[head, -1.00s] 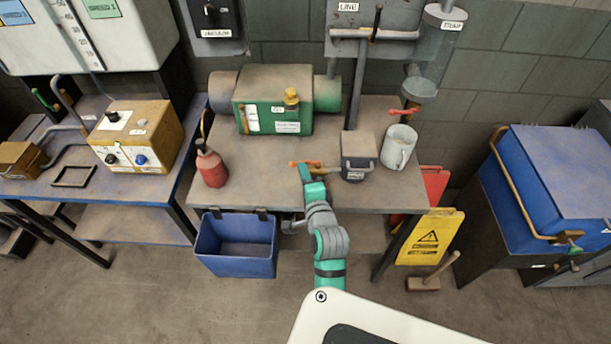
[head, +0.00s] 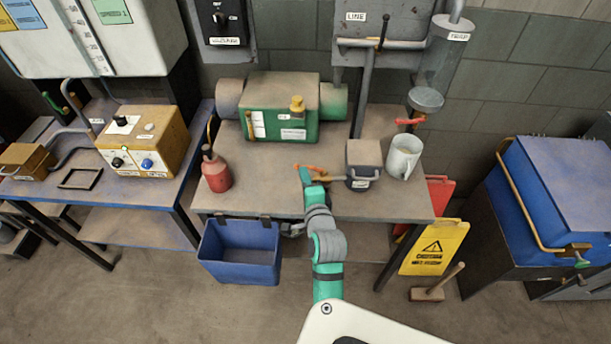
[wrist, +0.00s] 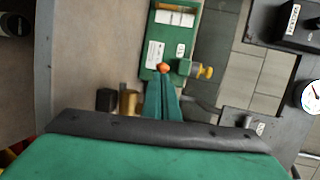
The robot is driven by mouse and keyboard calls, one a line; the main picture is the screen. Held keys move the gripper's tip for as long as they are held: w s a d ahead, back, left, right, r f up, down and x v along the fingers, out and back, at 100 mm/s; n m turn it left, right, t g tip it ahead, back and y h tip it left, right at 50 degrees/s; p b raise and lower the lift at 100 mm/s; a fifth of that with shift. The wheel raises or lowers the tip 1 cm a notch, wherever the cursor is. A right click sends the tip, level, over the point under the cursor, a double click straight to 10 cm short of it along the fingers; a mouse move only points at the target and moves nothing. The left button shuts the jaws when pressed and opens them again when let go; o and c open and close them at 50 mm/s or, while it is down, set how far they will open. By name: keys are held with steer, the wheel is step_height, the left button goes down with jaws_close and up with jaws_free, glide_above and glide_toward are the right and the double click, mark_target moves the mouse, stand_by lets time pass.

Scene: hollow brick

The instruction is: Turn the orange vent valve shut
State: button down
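An orange lever (head: 304,167), which looks like the vent valve's handle, lies roughly level above the middle bench in the head view. It is just left of a dark grey box (head: 361,178) with a label and a handle. My gripper (head: 310,176) is at the lever, pointing away from me. In the wrist view, the two teal fingers (wrist: 163,76) are close together, with an orange end (wrist: 164,67) right at their tips. A brass part (wrist: 128,102) is left of the fingers. I cannot tell whether the fingers grip the lever or only touch it.
A green pump (head: 280,110) stands behind, a red oil can (head: 216,170) to the left and a white mug (head: 403,158) to the right. A red handle (head: 409,122) is under the clear trap (head: 437,70). A blue bin (head: 238,270) hangs in front.

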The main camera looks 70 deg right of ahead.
steer(key=w+a+v, duration=0.1)
steer(key=w+v, duration=0.1)
steer(key=v, duration=1.1)
steer(key=shift+w+a, duration=0.2)
steer(key=shift+a, duration=0.4)
steer(key=shift+w+a, duration=0.1)
steer(key=w+a+f+n+t+y, duration=0.25)
steer(key=a+n, duration=0.35)
steer(key=a, duration=0.4)
steer(key=w+a+f+n+t+y, duration=0.2)
steer(key=a+f+n+y, duration=0.15)
steer(key=a+n, duration=0.5)
steer(key=s+a+n+y, duration=0.2)
steer(key=s+a+n, duration=0.1)
steer(key=a, duration=0.4)
steer(key=s+a+n+t+y, duration=0.1)
steer(key=s+a+n+y, duration=0.1)
steer(key=s+a+n, duration=0.2)
steer(key=s+a+f+n+t+y, duration=0.1)
steer(key=s+a+n+y, duration=0.2)
steer(key=a+n, duration=0.4)
steer(key=a, duration=0.4)
steer(key=shift+s+a, duration=0.15)
steer(key=shift+s, duration=0.15)
steer(key=shift+f+n, duration=0.1)
steer(key=shift+n, duration=0.15)
